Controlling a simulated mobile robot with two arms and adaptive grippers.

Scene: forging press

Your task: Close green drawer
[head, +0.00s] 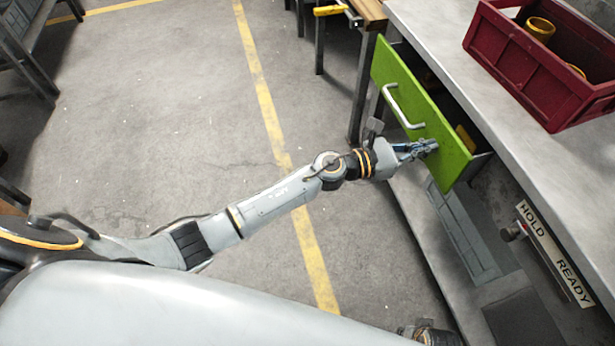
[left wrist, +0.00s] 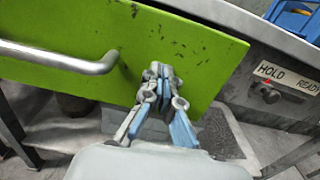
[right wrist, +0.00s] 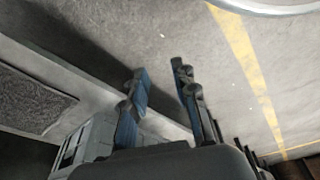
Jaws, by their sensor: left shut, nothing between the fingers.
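The green drawer (head: 408,98) stands pulled out from under the grey workbench, with a gap between its front and the bench. Its silver handle (head: 395,103) is on the front, and also shows at the left in the left wrist view (left wrist: 70,57). My left gripper (head: 432,147) is shut, with its fingertips at the lower right part of the green front, right of the handle; they look to be touching it or very close. In the left wrist view the shut fingertips (left wrist: 157,70) are against the green panel. My right gripper (right wrist: 160,75) is open and empty above the floor.
The workbench top (head: 455,70) carries a red crate (head: 550,80) with yellow parts. A HOLD/READY switch panel (head: 552,255) is on the bench's front, right of the drawer. Open floor (head: 170,110) with yellow lines lies to the left.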

